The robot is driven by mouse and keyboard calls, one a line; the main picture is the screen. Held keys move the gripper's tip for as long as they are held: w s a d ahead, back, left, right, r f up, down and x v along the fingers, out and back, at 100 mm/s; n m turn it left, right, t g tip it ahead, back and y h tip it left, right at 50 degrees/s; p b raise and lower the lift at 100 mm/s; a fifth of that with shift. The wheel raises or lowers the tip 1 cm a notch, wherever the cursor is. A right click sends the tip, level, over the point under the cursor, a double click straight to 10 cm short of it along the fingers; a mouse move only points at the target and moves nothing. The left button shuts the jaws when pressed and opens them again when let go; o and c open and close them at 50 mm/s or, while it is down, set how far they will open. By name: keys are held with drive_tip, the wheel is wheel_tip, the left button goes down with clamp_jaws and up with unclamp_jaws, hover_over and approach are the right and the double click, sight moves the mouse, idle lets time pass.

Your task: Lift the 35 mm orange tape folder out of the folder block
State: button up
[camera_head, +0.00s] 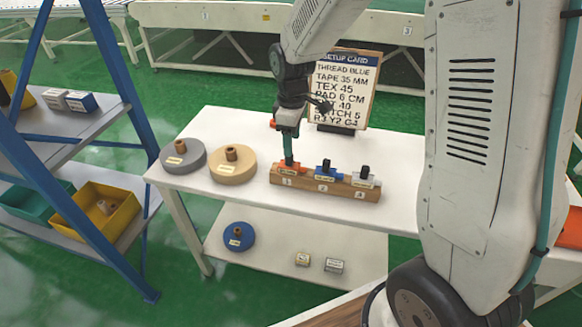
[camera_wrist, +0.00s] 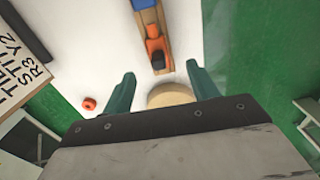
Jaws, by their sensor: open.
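The orange tape folder (camera_head: 286,169) sits in the leftmost place, marked 1, of the wooden folder block (camera_head: 308,185) on the white table. It also shows in the wrist view (camera_wrist: 155,45), with a dark knob on it. My gripper (camera_head: 289,158) points down over the orange folder in the head view and partly hides it. In the wrist view, my gripper (camera_wrist: 160,72) has its two teal fingers spread wide, with the orange folder ahead of the gap between them. Nothing is held. Whether the fingers touch the folder cannot be told.
A blue folder (camera_head: 325,172) and a pale folder (camera_head: 363,180) sit to the right in the same block. A tan disc (camera_head: 232,165) and a grey disc (camera_head: 183,156) lie to the left. A setup card (camera_head: 343,92) stands behind. The table's right part looks clear.

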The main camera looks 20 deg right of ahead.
sight(291, 161)
drive_tip(key=f, duration=0.8)
drive_tip(key=shift+w+f, duration=0.3)
drive_tip(key=shift+f, duration=0.1)
drive_tip(key=c, duration=1.3)
